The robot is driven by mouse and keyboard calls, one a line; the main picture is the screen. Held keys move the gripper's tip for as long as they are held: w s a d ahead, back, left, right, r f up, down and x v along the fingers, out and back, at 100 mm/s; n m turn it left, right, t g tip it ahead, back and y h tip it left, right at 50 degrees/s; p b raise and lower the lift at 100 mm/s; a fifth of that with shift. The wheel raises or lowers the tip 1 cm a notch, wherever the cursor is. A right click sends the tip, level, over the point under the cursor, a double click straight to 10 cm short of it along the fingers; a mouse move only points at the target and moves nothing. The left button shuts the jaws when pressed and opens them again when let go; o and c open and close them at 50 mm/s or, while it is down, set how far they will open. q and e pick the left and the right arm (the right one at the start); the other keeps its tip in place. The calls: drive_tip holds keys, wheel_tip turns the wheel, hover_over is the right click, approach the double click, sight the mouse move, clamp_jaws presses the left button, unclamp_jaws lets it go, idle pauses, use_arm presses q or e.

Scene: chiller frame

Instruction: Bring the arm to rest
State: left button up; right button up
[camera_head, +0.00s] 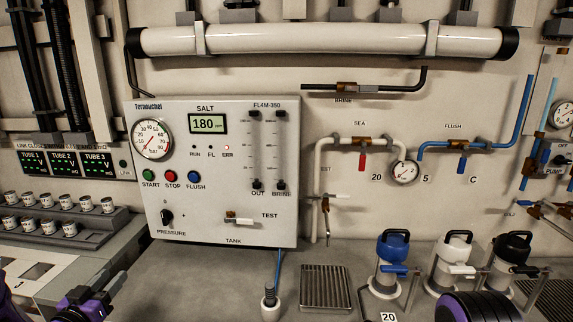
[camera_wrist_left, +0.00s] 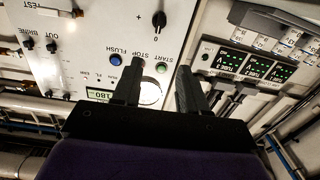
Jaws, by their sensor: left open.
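My left gripper (camera_head: 100,290) is at the bottom left of the head view, in front of the grey counter and low to the left of the control panel (camera_head: 270,215). It is open. In the left wrist view my left gripper (camera_wrist_left: 159,75) shows its two dark fingers apart with nothing held between them. Behind the fingers the panel appears upside down, with the green START button (camera_wrist_left: 161,68) and blue FLUSH button (camera_wrist_left: 115,60). The fingers hide part of the panel. My right gripper is not seen; a purple and black part of my body shows at the bottom right.
Rows of small white cups (camera_head: 68,228) stand in a rack at the left. A probe (camera_head: 269,302) hangs on a blue hose before the panel. Blue (camera_head: 390,262), white (camera_head: 452,262) and black (camera_head: 508,262) capped canisters stand at the right. A grille (camera_head: 325,287) lies between.

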use_arm(q)
drive_tip(key=s+d+f+n+g+y, duration=0.2)
drive_tip(key=s+d+f+n+g, duration=0.15)
drive_tip(key=s+f, duration=0.5)
drive_tip(key=s+d+f+n+g+y, duration=0.3)
drive_tip(key=s+f+n+g, duration=0.15)
drive_tip(key=f, duration=0.75)
drive_tip(key=s+d+f+g, duration=0.2)
drive_tip(key=s+f, duration=0.1)
drive_tip(key=s, duration=0.4)
drive_tip(key=s+d+f+g, duration=0.2)
drive_tip(key=s+f, duration=0.1)
drive_tip(key=s, duration=0.5)
drive_tip(key=s+d+f+m+g, duration=0.1)
drive_tip(key=s+d+f+g, duration=0.1)
drive_tip(key=s, duration=0.5)
drive_tip(key=shift+s+d+f+g+h, duration=0.3)
drive_tip(key=shift+d+f, duration=0.15)
drive_tip(key=shift+f, duration=0.4)
drive_tip(key=shift+w, duration=0.1)
